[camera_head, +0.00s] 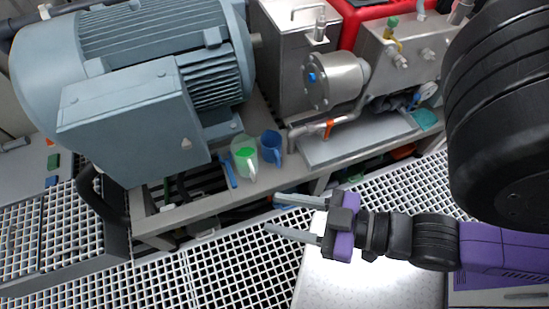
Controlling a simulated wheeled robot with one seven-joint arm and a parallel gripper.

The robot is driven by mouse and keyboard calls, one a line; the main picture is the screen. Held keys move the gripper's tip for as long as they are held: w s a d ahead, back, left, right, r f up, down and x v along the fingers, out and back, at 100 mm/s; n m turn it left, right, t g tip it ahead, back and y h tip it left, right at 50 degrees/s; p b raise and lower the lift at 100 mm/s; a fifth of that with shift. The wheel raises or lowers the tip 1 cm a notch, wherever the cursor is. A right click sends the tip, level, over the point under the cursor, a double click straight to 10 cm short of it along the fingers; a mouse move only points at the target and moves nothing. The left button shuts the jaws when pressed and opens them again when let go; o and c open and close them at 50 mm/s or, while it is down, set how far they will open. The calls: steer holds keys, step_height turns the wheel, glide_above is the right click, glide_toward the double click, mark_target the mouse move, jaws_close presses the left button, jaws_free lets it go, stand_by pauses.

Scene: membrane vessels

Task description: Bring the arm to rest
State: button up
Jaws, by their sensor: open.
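My gripper (288,216) is at the middle of the head view, in front of the machine bench. Its two grey fingers point left and stand apart, with nothing between them. It hangs above the white grating, near the bench's front edge. My purple and black arm stretches from the gripper to the right edge of the view.
A large blue-grey motor (150,85) stands on the bench (185,213). A steel pump (335,80) is behind. The grating (225,270) below is clear.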

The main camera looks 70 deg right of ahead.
step_height(320, 180, up, 8)
steer(key=p, duration=0.7)
steer(key=shift+f, duration=0.25)
